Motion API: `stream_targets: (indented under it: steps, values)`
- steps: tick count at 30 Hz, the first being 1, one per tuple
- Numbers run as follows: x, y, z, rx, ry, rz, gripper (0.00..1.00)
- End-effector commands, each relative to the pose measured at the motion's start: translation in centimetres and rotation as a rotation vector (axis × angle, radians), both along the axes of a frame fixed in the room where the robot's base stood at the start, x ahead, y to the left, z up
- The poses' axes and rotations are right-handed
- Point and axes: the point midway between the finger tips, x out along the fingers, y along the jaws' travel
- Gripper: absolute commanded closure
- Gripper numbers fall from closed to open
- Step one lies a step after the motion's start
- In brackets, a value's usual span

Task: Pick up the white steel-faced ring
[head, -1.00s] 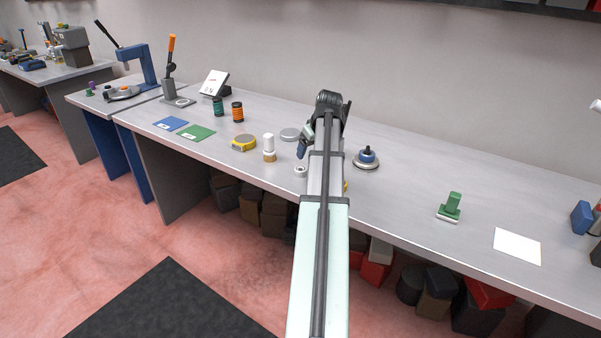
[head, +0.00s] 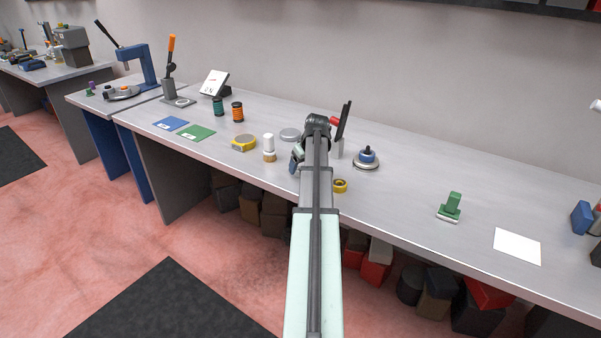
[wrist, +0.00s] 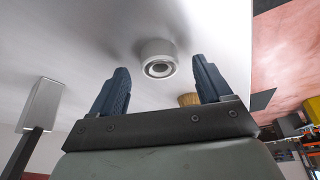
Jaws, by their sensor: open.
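The white steel-faced ring (wrist: 159,60) shows in the wrist view as a short white cylinder with a metal face and a dark round hole. It sits on the pale bench top, ahead of and between my two blue fingers. My gripper (wrist: 159,65) is open, with no visible contact on the ring. In the head view my gripper (head: 296,159) is low over the bench, mostly behind my arm, and I cannot make out the ring there.
A white piece with a tan base (head: 269,149) and a yellow tape measure (head: 243,143) stand to the left. A yellow roll (head: 340,186) and a grey block with a black lever (head: 338,148) are right of my arm. The bench between the blue-topped disc (head: 367,158) and green stamp (head: 450,207) is clear.

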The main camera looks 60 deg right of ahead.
Motion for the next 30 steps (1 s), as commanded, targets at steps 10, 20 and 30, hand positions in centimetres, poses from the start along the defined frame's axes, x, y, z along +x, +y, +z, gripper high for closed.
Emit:
stream_targets:
  steps: [10, 20, 30]
  values:
    - [0.7, -0.3, -1.8, 0.0, 0.0, 0.001, 0.22]
    - [0.6, -0.3, -1.8, 0.0, 0.0, 0.001, 0.47]
    - [0.6, -0.3, -1.8, 0.0, 0.0, 0.001, 0.79]
